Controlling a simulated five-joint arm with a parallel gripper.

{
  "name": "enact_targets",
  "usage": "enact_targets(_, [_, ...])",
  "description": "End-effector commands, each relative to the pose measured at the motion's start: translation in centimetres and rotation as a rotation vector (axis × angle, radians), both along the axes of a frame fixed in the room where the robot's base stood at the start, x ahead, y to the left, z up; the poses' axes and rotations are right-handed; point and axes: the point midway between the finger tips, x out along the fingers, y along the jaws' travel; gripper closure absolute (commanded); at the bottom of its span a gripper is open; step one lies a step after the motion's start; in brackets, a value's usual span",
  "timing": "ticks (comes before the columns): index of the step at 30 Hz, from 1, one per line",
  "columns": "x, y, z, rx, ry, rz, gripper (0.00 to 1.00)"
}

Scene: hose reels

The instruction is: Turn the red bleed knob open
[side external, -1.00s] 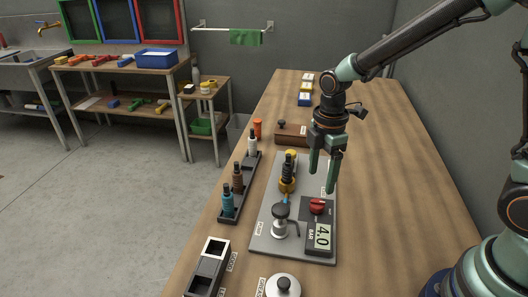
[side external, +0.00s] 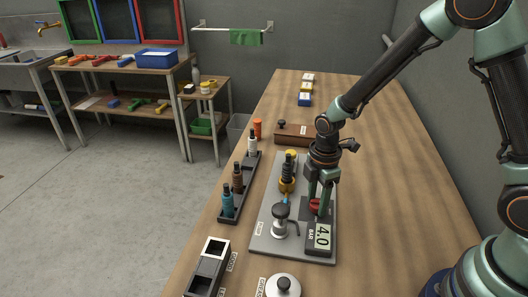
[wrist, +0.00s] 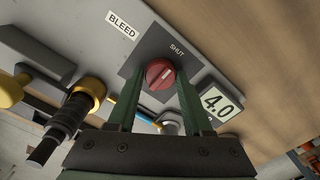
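The red bleed knob (side external: 315,207) sits on a dark square plate on the grey panel (side external: 262,235). In the wrist view the knob (wrist: 159,73) has a pale pointer line, and the plate reads SHUT, with a BLEED label (wrist: 122,25) beside it. My gripper (side external: 320,207) is down at the knob. In the wrist view my gripper's (wrist: 157,85) two green fingers are apart, one on each side of the knob. I cannot tell whether they touch it. The display (side external: 322,237) reads 4.0 BAR.
A rack of bottles (side external: 238,190) lies further left. The bench's right side is bare.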

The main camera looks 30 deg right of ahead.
Motion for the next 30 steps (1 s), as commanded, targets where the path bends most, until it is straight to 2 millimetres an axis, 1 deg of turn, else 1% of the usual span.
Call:
enact_targets(1, [0.00,0.00,0.01,0.000,0.000,0.000,0.73])
enact_targets(2, [0.00,0.00,0.02,0.000,0.000,0.000,0.85])
enact_targets(3, [0.00,0.00,0.02,0.000,0.000,0.000,1.00])
enact_targets(11, [0.01,0.00,0.04,0.000,0.000,-0.018,1.00])
enact_targets(17, [0.02,0.00,0.05,0.000,0.000,-0.094,1.00])
enact_targets(23, [0.06,-0.02,0.06,0.000,0.000,-0.244,1.00])
enact_targets(30, [0.09,-0.05,0.07,0.000,0.001,-0.470,1.00])
